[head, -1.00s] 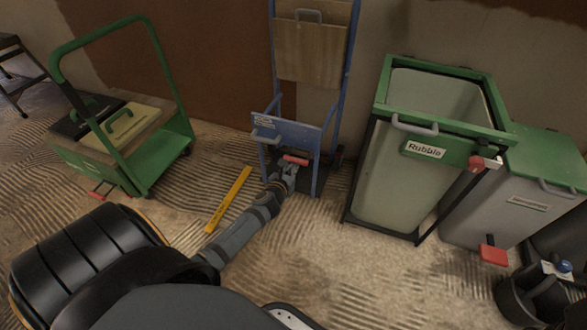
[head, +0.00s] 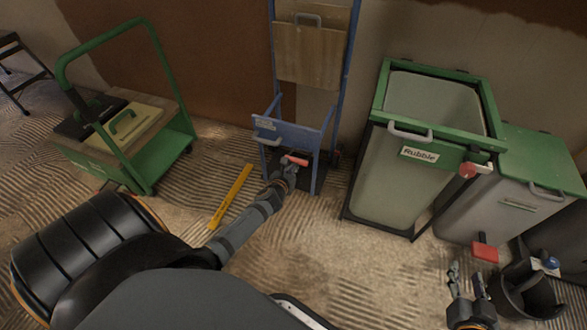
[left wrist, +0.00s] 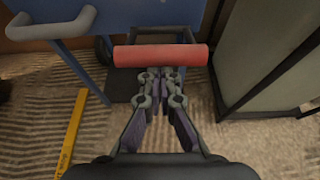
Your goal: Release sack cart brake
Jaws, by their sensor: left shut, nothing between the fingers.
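The blue sack cart (head: 290,134) stands upright against the wall with a wooden board on its back. Its red brake bar (head: 295,161) is low at the front, below the blue crosspiece, and lies across the left wrist view (left wrist: 160,56). My left gripper (head: 287,170) is right at the red bar. In the left wrist view its fingertips (left wrist: 160,73) are together, just under the bar in the picture, with nothing between them. I cannot tell whether they touch the bar. My right gripper (head: 467,280) is at the lower right, fingers apart and empty.
A yellow level (head: 231,197) lies on the ridged floor left of my left arm. A green platform trolley (head: 165,140) stands at left. The Rubble bin (head: 392,180) stands close on the cart's right. A grey bin with green lid (head: 540,165) and a dark bucket (head: 530,295) are further right.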

